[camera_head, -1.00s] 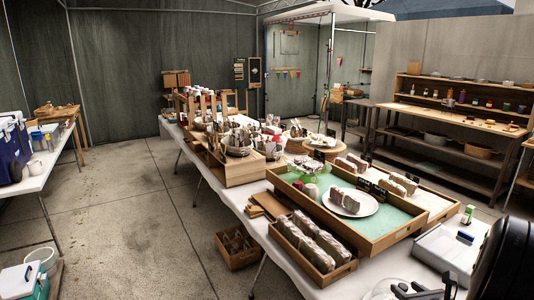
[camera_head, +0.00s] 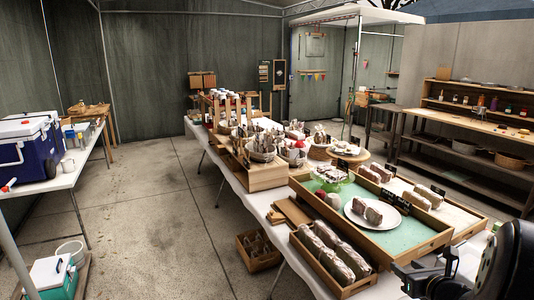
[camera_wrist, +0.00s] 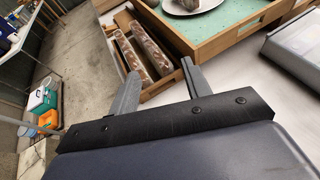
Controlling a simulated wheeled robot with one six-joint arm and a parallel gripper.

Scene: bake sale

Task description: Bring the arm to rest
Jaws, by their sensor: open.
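My gripper (camera_wrist: 158,85) shows in the wrist view with its two grey fingers spread apart and nothing between them. In the head view my gripper (camera_head: 428,274) is at the lower right, over the near end of the long white table. Beyond the fingers is a narrow wooden tray (camera_head: 356,286) of wrapped loaves. This tray also shows in the wrist view (camera_wrist: 107,32). The larger wooden tray with a green lining (camera_head: 405,240) is beside it and holds a white plate (camera_head: 372,224) with loaf pieces.
A lidded grey box (camera_wrist: 297,48) lies on the table right of my gripper in the wrist view. A crate (camera_head: 258,250) stands on the floor left of the table. A side table with blue coolers (camera_head: 38,145) is at the left.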

